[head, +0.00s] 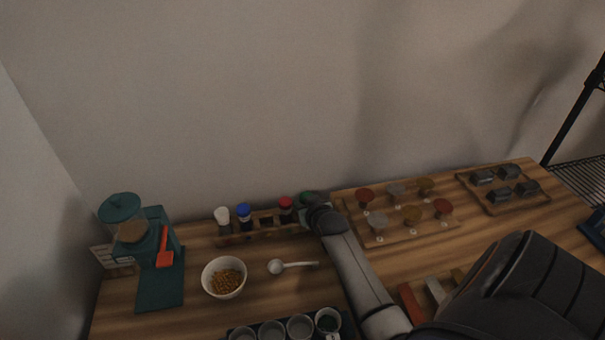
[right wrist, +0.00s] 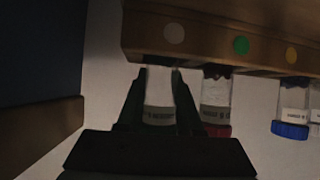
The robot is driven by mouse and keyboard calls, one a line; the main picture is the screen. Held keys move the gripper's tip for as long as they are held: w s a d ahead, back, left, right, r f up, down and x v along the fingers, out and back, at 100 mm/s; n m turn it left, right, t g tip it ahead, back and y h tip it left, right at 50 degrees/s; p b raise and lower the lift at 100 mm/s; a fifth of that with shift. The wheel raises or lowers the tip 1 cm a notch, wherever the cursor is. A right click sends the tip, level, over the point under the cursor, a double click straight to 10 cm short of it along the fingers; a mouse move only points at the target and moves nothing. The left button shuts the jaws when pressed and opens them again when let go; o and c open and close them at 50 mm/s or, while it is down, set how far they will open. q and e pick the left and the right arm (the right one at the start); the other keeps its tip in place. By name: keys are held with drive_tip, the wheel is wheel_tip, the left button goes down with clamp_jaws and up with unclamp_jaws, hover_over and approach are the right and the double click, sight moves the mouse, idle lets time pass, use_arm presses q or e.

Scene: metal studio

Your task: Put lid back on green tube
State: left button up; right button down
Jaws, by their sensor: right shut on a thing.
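A wooden rack (head: 262,236) holds several clear tubes with coloured lids at the back of the counter. The green lid (head: 306,196) shows at the rack's right end, beside my right gripper (head: 313,208). In the right wrist view, which looks upside down, the gripper (right wrist: 160,85) has its fingers on both sides of a clear labelled tube (right wrist: 160,90) under the rack edge (right wrist: 215,35). Its lid end is hidden by the gripper, so I cannot tell how the lid sits. My left gripper is not in view.
Beside the held tube is a red-lidded tube (head: 286,208), with blue-lidded (head: 243,213) and white-lidded (head: 222,216) tubes farther left. A white bowl (head: 223,264), a spoon (head: 292,265) and a teal machine (head: 123,212) are left and in front. A tray of small dishes (head: 383,240) is close right.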

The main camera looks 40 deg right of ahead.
drive_tip(key=shift+f, duration=0.2)
drive_tip(key=c, duration=0.8)
unclamp_jaws()
drive_tip(key=shift+c, duration=0.2)
drive_tip(key=shift+r, duration=0.2)
drive_tip(key=p+v, duration=0.2)
drive_tip(key=v, duration=1)
